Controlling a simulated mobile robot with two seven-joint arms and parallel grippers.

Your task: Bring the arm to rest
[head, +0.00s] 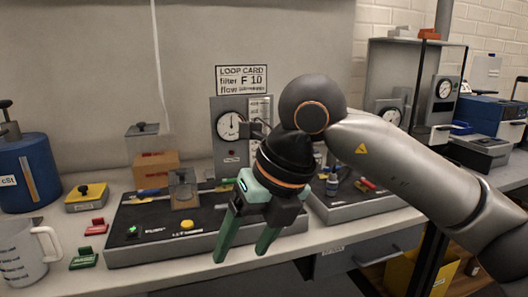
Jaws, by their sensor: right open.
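My right arm (410,165) comes in from the right and reaches across the bench (170,277). My right gripper (244,254) has two green fingers pointing down, spread apart, with nothing between them. It hangs in front of the right part of a grey-framed black panel (150,215) and hides some of it. My left gripper is not in view.
The panel carries a lit green button, a yellow button (187,225) and a small clear box. A pressure gauge (229,126) stands behind the arm. A measuring jug (25,250), blue cylinder (25,170) and red and green clips (84,258) are at left.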

